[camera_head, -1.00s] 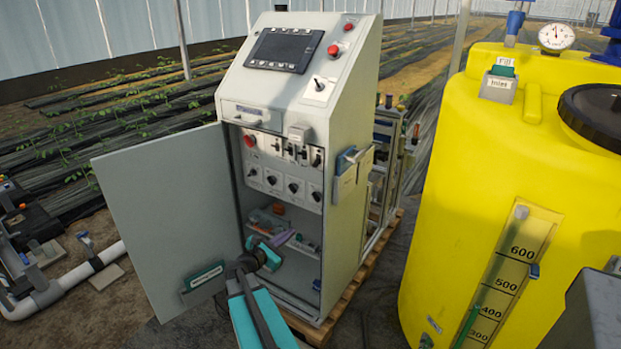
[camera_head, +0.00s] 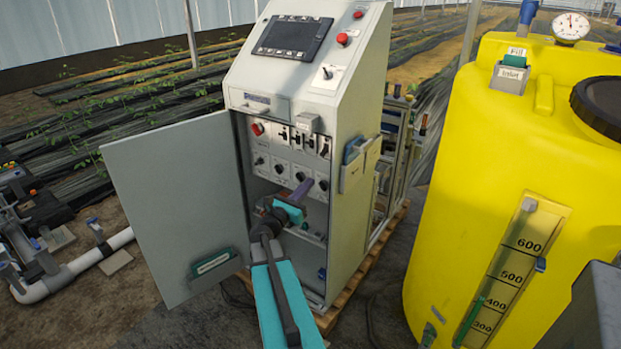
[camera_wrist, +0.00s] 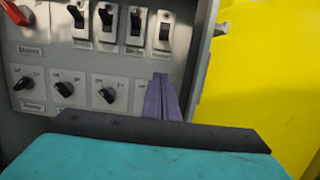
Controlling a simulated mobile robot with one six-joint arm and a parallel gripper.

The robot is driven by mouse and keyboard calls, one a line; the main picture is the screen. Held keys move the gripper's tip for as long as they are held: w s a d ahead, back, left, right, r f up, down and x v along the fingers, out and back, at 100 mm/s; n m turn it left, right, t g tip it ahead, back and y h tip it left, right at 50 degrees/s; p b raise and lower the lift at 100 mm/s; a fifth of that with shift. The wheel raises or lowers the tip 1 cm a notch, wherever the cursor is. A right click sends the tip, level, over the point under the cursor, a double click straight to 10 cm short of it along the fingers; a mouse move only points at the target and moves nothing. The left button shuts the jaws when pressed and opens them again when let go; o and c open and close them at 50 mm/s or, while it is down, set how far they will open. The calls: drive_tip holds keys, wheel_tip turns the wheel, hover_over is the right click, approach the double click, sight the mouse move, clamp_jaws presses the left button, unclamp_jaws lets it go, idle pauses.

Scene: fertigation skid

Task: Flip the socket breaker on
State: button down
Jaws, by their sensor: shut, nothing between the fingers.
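The cabinet's inner panel (camera_wrist: 135,65) carries a row of several breakers with black levers along its top in the wrist view. The rightmost breaker (camera_wrist: 165,30) stands just beyond and above my fingertips. Its neighbour (camera_wrist: 136,25) is to the left. Small labels sit under the breakers, but I cannot read them, so I cannot tell which is the socket breaker. The same row (camera_head: 305,140) shows in the head view. My gripper (camera_head: 302,187), with purple fingers, is shut and empty, in front of the lower right of the panel; its fingers (camera_wrist: 163,98) also show in the wrist view.
Black rotary knobs (camera_wrist: 108,95) line the panel below the breakers. A red knob (camera_wrist: 16,12) is at upper left. The open cabinet door (camera_head: 175,205) stands left of my arm. A yellow tank (camera_head: 470,190) stands to the right.

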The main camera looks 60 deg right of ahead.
sight(326, 148)
drive_tip(key=d, duration=0.3)
drive_tip(key=d+r+p, duration=0.1)
drive_tip(key=d, duration=0.2)
drive_tip(key=d+p, duration=0.1)
drive_tip(key=d, duration=0.2)
drive_tip(key=shift+d+r, duration=0.15)
drive_tip(key=shift+r, duration=0.5)
drive_tip(key=shift+a+r+p, duration=0.3)
drive_tip(key=shift+a+r, duration=0.15)
drive_tip(key=shift+r, duration=0.3)
drive_tip(key=shift+a+r+p, duration=0.3)
drive_tip(key=shift+a+r, duration=0.15)
drive_tip(key=shift+r, duration=0.3)
drive_tip(key=shift+a, duration=0.6)
drive_tip(key=shift+d, duration=0.6)
drive_tip(key=shift+r+p, duration=0.15)
drive_tip(key=shift+p, duration=0.25)
drive_tip(key=shift+s+r+y+p, duration=0.15)
drive_tip(key=shift+r+y+p, duration=0.2)
drive_tip(key=shift+p, duration=0.55)
